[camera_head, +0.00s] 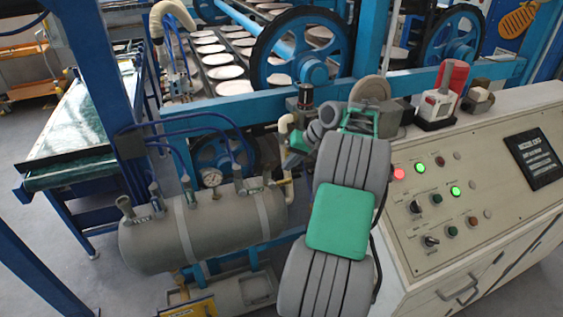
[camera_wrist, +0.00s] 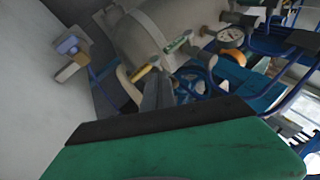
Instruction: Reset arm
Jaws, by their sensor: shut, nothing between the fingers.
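My arm (camera_head: 340,217), grey with a green panel, rises from the bottom centre of the head view and folds near the control panel. Its far end is partly hidden among pipes and machine parts there. In the wrist view my gripper (camera_wrist: 157,92) shows as dark fingers close together, with nothing held. It points towards the grey tank (camera_wrist: 142,38) and its pipes. In the head view the same tank (camera_head: 170,243) lies to the left of my arm.
A control panel (camera_head: 440,190) with lit red and green buttons stands close to my arm's right. Behind are a blue flywheel (camera_head: 280,72) and racks of white plates (camera_head: 216,72). A green conveyor (camera_head: 85,130) is at left. Grey floor (camera_head: 60,245) is open at lower left.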

